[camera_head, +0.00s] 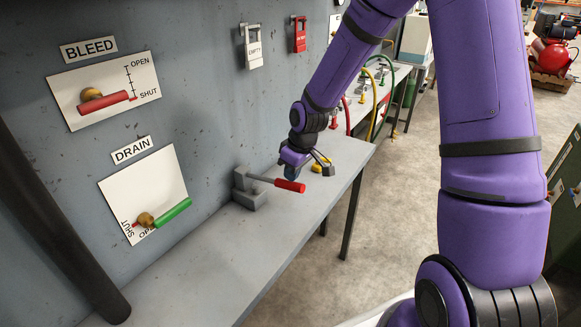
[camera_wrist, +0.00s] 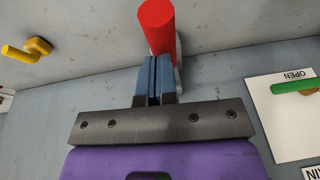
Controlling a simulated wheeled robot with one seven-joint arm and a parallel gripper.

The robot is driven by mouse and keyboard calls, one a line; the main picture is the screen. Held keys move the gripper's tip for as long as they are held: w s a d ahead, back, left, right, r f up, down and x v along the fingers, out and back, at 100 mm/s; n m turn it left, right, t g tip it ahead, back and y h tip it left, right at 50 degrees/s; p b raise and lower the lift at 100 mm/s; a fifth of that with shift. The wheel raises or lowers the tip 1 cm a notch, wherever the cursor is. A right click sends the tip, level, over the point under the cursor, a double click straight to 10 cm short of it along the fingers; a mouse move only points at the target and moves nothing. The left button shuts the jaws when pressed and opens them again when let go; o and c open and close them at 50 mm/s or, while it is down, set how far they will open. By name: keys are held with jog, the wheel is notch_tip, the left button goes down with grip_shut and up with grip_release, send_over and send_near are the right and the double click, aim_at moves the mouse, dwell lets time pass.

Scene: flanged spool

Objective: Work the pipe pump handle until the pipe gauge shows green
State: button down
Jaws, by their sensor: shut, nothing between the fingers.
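The pump handle is a short lever with a red grip (camera_head: 289,186), on a grey block (camera_head: 248,189) on the bench; it points away from the wall, roughly level. My gripper (camera_head: 291,173) is above and just behind the red grip in the head view. In the wrist view my blue fingers (camera_wrist: 155,80) are shut together with nothing between them. The red grip (camera_wrist: 156,26) is just past the fingertips; I cannot tell whether they touch it. No pipe gauge shows in either view.
The bleed valve's red lever (camera_head: 104,103) lies near SHUT on the wall. Below it is the drain valve's green lever (camera_head: 173,213). A yellow handle (camera_head: 323,166) is beyond my gripper. The near bench (camera_head: 200,275) is clear.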

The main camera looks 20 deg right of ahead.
aim_at(296, 186)
jog(key=f, duration=0.1)
jog(key=s+f, duration=0.1)
jog(key=f, duration=0.2)
jog(key=shift+s+d+f, duration=0.15)
jog(key=shift+d, duration=0.25)
jog(key=shift+s+d+f, duration=0.1)
jog(key=shift+f, duration=0.95)
